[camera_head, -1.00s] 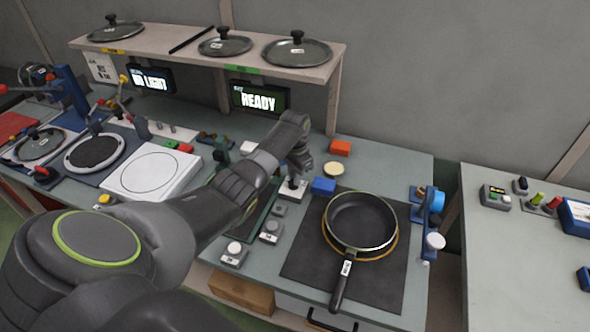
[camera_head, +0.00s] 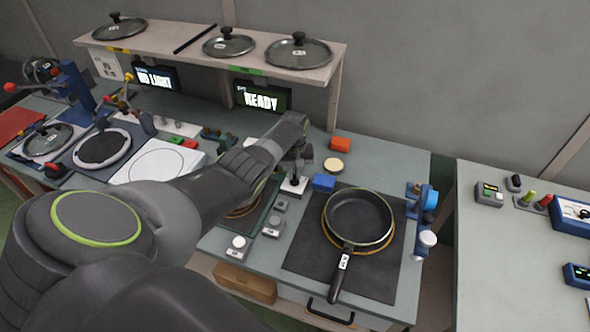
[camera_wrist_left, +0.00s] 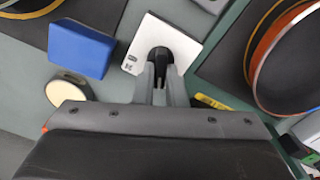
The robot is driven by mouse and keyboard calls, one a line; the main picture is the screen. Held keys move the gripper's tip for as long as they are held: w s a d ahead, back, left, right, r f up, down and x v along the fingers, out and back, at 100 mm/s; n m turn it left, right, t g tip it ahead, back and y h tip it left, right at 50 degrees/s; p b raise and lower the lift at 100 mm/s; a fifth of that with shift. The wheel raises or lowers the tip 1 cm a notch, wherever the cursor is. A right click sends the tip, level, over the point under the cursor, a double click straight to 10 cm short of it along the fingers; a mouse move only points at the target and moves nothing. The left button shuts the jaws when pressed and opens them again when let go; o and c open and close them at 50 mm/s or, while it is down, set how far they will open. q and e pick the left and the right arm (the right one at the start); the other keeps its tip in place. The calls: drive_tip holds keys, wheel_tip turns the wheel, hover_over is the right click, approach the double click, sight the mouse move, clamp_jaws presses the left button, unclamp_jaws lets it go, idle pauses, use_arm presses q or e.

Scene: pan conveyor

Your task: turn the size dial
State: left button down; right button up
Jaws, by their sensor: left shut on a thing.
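The size dial is a black knob (camera_wrist_left: 160,57) on a small white plate (camera_wrist_left: 180,42), seen in the left wrist view. My left gripper (camera_wrist_left: 160,75) is shut on the knob, with a finger on each side of it. In the head view the white plate (camera_head: 294,186) sits on the bench just left of the blue block, and my left gripper (camera_head: 297,170) points down at it. The knob is mostly hidden by the gripper there. My right gripper is not in view.
A blue block (camera_head: 324,182) and a cream disc (camera_head: 333,165) stand close to the dial. A black frying pan (camera_head: 358,218) rests on a dark mat (camera_head: 376,281) to the right. Grey button boxes (camera_head: 273,225) are in front. A shelf (camera_head: 170,50) with lids runs behind.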

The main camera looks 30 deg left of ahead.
use_arm(q)
drive_tip(key=n+p, duration=0.1)
drive_tip(key=n, duration=0.2)
drive_tip(key=shift+r+n, duration=0.15)
drive_tip(key=shift+n, duration=0.15)
drive_tip(key=shift+a+n+p, duration=0.15)
drive_tip(key=shift+n+p, duration=0.15)
drive_tip(key=shift+n, duration=1.4)
drive_tip(key=c, duration=1.5)
unclamp_jaws()
drive_tip(key=shift+s, duration=0.1)
